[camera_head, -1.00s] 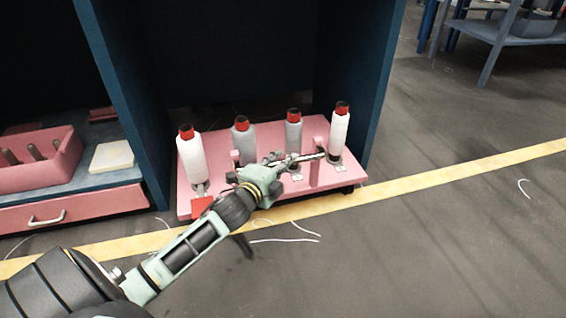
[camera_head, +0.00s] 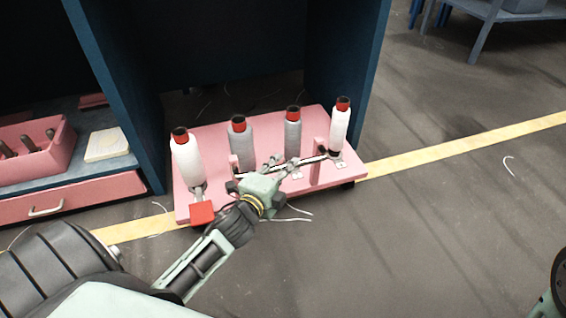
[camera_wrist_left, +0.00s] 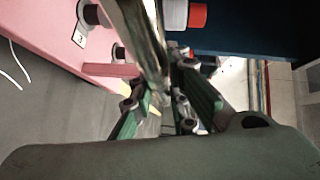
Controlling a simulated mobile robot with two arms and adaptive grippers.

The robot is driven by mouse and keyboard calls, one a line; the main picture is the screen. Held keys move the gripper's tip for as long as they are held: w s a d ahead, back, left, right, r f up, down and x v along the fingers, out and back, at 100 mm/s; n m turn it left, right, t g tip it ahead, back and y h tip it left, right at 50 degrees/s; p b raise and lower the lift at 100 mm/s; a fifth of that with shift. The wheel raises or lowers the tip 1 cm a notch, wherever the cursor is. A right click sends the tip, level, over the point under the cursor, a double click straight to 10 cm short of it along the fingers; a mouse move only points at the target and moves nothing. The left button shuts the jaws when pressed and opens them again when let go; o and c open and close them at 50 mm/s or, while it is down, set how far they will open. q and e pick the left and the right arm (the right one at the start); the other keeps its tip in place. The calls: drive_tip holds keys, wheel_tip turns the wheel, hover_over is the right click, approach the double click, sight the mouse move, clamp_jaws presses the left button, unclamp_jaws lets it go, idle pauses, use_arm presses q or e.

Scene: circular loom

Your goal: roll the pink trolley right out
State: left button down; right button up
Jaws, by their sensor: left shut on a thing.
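The pink trolley (camera_head: 218,203) stands at the mouth of a dark blue bay, its front part over the yellow floor line. It carries several upright spools with red tops, white ones (camera_head: 187,163) at the ends and grey ones (camera_head: 292,138) between. A metal handle bar (camera_head: 316,159) runs along its front between pink posts. My left gripper (camera_head: 272,168) is shut on this bar near its middle; the fingers partly hide it. In the left wrist view the bar (camera_wrist_left: 143,38) passes between the fingers (camera_wrist_left: 163,108), with the pink deck (camera_wrist_left: 50,25) at upper left. My right gripper is not in view.
Blue bay walls (camera_head: 350,75) flank the trolley on both sides. At left is a blue shelf with a pink bin (camera_head: 38,160) and a pink drawer (camera_head: 75,197). The grey floor right of the trolley is open. A blue table (camera_head: 490,12) stands far right.

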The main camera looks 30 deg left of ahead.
use_arm(q)
drive_tip(key=c, duration=2.2)
unclamp_jaws()
drive_tip(key=shift+s+d+f, duration=0.15)
drive_tip(key=shift+d+f, duration=0.1)
drive_tip(key=shift+d, duration=0.05)
drive_tip(key=o, duration=0.5)
drive_tip(key=shift+r, duration=0.15)
drive_tip(key=shift+a, duration=0.1)
drive_tip(key=s, duration=0.4)
drive_tip(key=s+r, duration=0.1)
drive_tip(key=s, duration=0.7)
drive_tip(key=shift+d+r, duration=0.35)
drive_tip(key=shift+d, duration=0.05)
